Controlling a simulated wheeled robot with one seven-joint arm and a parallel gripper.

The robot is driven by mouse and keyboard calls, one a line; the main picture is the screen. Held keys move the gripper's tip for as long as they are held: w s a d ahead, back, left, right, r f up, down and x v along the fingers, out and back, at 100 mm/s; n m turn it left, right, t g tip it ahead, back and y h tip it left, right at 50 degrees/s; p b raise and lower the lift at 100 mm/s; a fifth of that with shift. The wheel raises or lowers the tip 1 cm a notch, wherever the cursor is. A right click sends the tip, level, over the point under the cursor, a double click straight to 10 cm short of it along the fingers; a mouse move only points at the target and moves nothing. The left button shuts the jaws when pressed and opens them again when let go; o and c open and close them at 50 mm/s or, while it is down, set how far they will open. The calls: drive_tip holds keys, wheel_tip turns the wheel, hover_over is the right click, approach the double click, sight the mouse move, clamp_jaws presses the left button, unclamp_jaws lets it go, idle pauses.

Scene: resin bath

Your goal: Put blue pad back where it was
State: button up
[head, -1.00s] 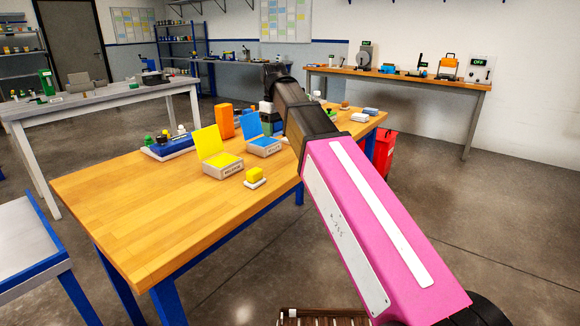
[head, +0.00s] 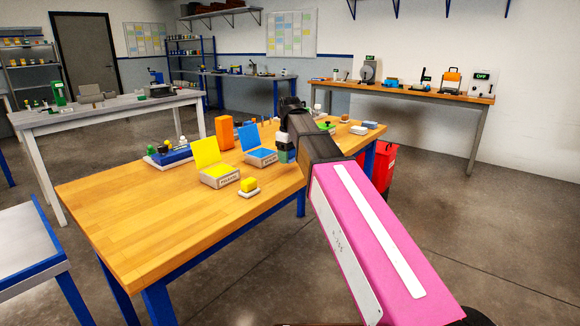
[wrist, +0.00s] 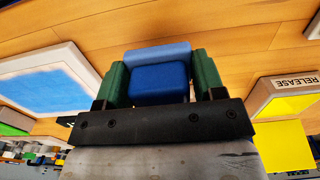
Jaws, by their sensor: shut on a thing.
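The blue pad (wrist: 158,78) is between the two green fingers of my gripper (wrist: 159,74) in the wrist view; the gripper is shut on it. In the head view my gripper (head: 286,152) is over the wooden table, just right of the box with the raised blue lid (head: 261,141), and the pad cannot be made out there. That box's blue inside (wrist: 48,85) shows at the left of the wrist view. Whether the pad touches anything below is unclear.
A box with a yellow lid (head: 207,153) stands left of the blue one. An orange block (head: 224,133) and a blue rack (head: 170,156) stand behind. The wooden table's (head: 130,215) left part is clear.

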sight(290, 171)
drive_tip(key=shift+d+f, duration=0.15)
drive_tip(key=shift+f, duration=1.9)
drive_tip(key=shift+f, duration=0.15)
drive_tip(key=o, duration=1)
drive_tip(key=shift+o, duration=0.2)
wheel_tip(290, 171, up, 12)
drive_tip(key=shift+r, duration=0.15)
